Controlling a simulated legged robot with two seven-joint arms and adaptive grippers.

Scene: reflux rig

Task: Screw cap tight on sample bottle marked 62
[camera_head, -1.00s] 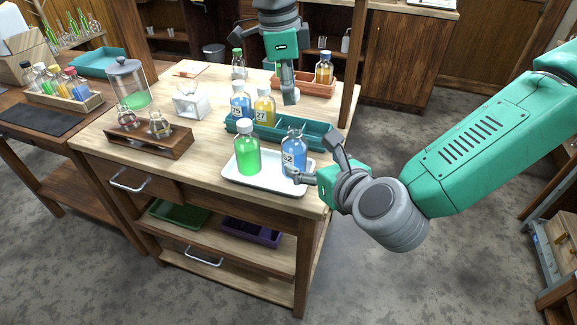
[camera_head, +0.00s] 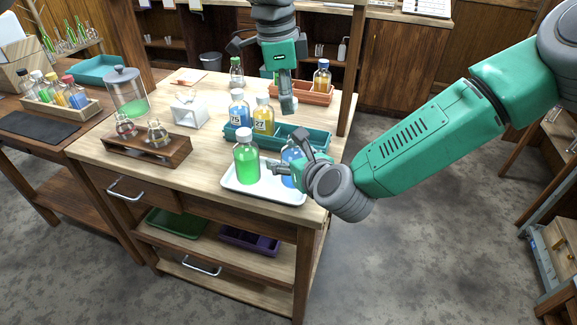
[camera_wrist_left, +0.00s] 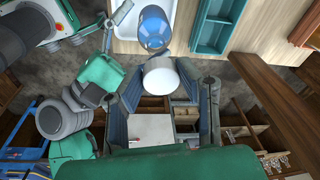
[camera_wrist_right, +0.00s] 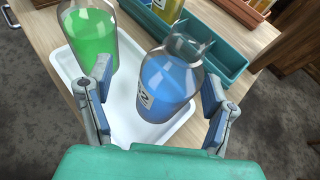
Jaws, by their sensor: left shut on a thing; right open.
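The sample bottle marked 62 (camera_head: 290,157), clear with blue liquid, stands on the white tray (camera_head: 262,191). My right gripper partly hides it in the head view. In the right wrist view the bottle (camera_wrist_right: 165,85) stands between the two fingers, its label partly visible. My right gripper (camera_wrist_right: 157,88) is open around it; contact cannot be told. My left gripper (camera_wrist_left: 160,100) is shut on a white cap (camera_wrist_left: 160,77). It is behind and above the tray in the head view (camera_head: 288,105), with the blue bottle (camera_wrist_left: 155,27) beyond the cap in the left wrist view.
A green bottle (camera_head: 246,158) stands on the tray, close left of bottle 62. Behind is a teal rack (camera_head: 313,136) with bottles 75 (camera_head: 238,108) and 27 (camera_head: 264,116). An orange rack (camera_head: 316,98) and a wooden post stand further back.

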